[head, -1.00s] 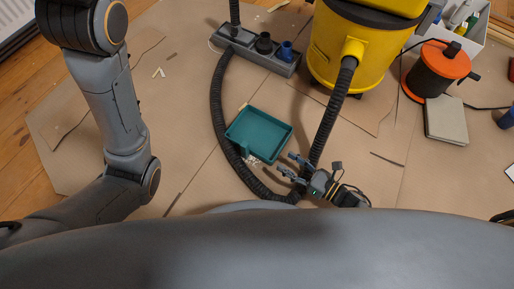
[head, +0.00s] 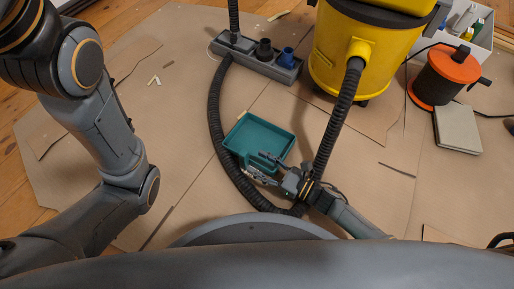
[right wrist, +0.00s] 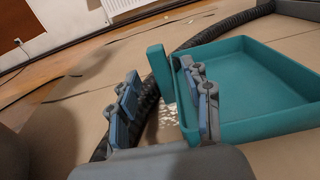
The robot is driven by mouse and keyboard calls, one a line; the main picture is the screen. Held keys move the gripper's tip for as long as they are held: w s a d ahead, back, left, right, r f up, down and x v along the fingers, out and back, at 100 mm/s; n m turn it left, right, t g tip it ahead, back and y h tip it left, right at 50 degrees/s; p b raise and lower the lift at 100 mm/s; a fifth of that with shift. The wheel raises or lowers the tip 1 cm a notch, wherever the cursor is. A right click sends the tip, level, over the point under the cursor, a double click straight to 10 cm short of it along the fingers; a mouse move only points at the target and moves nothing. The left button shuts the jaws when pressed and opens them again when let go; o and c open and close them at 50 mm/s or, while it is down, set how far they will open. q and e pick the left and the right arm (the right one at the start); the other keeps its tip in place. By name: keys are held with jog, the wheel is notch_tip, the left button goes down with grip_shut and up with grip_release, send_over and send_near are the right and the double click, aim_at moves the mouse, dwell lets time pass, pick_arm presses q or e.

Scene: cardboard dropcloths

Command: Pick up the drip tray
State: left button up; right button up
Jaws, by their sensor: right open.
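The drip tray (head: 262,134) is a shallow teal tray lying flat on the cardboard floor, inside the curve of a black hose. It also shows in the right wrist view (right wrist: 255,95), where an upright teal tab (right wrist: 160,72) stands at its near left side. My right gripper (head: 259,165) is open at the tray's near edge. In the right wrist view, its two fingers (right wrist: 165,88) stand apart, with the tab appearing between and beyond them; I cannot tell whether either touches it. My left arm comes in from the left, and its gripper is out of view.
The black vacuum hose (head: 214,115) curves closely around the tray's left and near sides. A yellow vacuum (head: 335,55) stands behind right. A grey holder (head: 285,72) with nozzles lies behind the tray. An orange reel (head: 440,75) and a closed box (head: 458,130) are at right.

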aim_at(247, 158)
jog(key=b+x, duration=0.2)
jog(key=x, duration=0.1)
jog(key=shift+w+a+f, duration=0.1)
jog(key=shift+a+f, duration=0.2)
jog(key=shift+f, duration=0.1)
jog(key=shift+w+a+r+b, duration=0.1)
jog(key=shift+w+a+b, duration=0.2)
jog(key=shift+a, duration=0.1)
grip_shut()
jog(key=shift+r, duration=0.1)
